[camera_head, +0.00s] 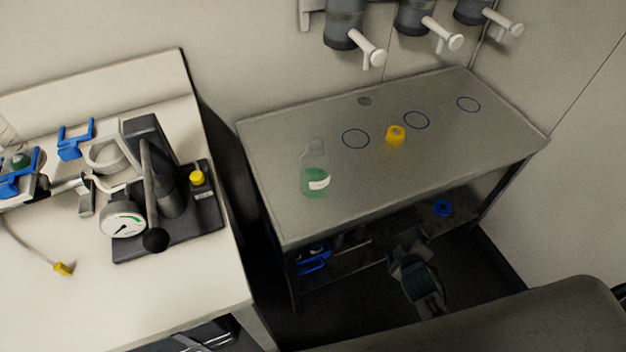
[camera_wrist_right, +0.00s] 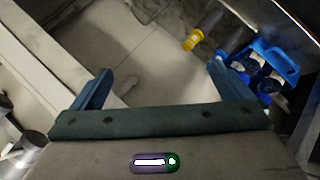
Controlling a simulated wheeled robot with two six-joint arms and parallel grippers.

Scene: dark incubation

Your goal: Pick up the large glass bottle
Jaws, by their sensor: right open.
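The large glass bottle (camera_head: 316,172) stands upright on the grey metal table near its left front part. It is clear glass with green liquid low inside and a white label. My right gripper (camera_head: 405,248) is in front of the table's front edge, to the right of the bottle and apart from it. In the right wrist view the two blue-grey fingers of this gripper (camera_wrist_right: 160,86) are spread wide with nothing between them. The bottle cannot be made out in the wrist view. My left gripper is not visible.
A yellow cap-like piece (camera_head: 395,135) and blue rings lie on the metal table (camera_head: 275,135). A blue crate (camera_wrist_right: 268,60) with bottles is on the lower shelf. A white bench (camera_head: 180,305) with a gauge press (camera_head: 125,224) stands left. Dispensers hang above the table.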

